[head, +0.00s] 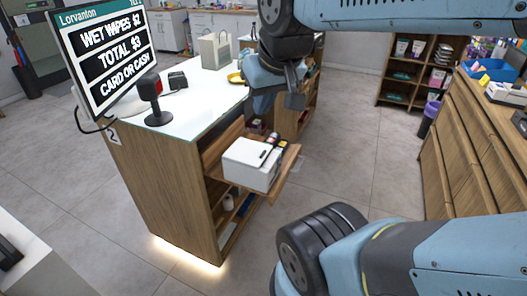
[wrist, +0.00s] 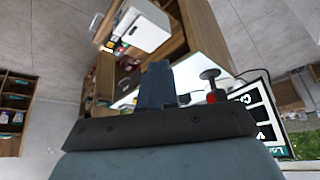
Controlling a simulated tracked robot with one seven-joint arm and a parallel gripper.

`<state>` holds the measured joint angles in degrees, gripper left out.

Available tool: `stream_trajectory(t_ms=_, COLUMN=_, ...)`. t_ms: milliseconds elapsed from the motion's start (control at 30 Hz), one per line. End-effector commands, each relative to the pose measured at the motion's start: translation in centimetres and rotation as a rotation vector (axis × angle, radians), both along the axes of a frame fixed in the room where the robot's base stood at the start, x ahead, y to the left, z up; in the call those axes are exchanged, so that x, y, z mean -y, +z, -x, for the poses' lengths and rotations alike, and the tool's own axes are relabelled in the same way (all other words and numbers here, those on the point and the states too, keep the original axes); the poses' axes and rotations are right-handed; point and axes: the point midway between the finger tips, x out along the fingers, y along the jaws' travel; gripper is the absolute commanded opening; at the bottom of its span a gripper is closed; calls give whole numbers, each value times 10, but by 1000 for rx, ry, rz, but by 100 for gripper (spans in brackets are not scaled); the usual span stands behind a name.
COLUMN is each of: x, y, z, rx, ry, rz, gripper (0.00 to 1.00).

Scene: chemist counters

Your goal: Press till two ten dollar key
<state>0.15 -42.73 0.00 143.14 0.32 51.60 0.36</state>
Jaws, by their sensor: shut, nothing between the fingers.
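The till two screen (head: 103,57) stands tilted on the counter at the left and reads "WET WIPES $2, TOTAL $3, CARD OR CASH". It also shows at the right of the wrist view (wrist: 258,112). A "2" label (head: 113,136) is on the counter's corner. A small black keypad-like device (head: 177,80) lies on the white top behind the scanner; no ten dollar key can be made out. My gripper (head: 295,99) is shut and empty, hanging beyond the counter's right edge, above and behind the pull-out shelf. Its fingers (wrist: 157,84) are together in the wrist view.
A red and black scanner (head: 154,98) stands on the counter top (head: 208,86). A white box (head: 251,164) sits on the wooden pull-out shelf (head: 288,164). A paper bag (head: 214,50) and a yellow item (head: 236,78) are farther back. Open floor (head: 345,150) lies right.

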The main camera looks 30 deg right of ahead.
Motion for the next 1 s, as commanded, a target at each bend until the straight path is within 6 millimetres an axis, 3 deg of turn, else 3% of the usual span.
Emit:
stream_trajectory(t_ms=167, x=-8, y=-8, z=-16, rx=-51, ry=-118, rz=-96, gripper=0)
stream_trajectory(t_ms=467, x=-5, y=-40, z=-74, rx=-217, ry=-583, rz=-440, gripper=0)
stream_trajectory(t_ms=767, x=19, y=-81, z=-135, rx=-385, ry=-1115, rz=-777, gripper=0)
stream_trajectory(t_ms=1000, x=54, y=-122, z=-181, rx=-518, ry=-1564, rz=-1033, gripper=0)
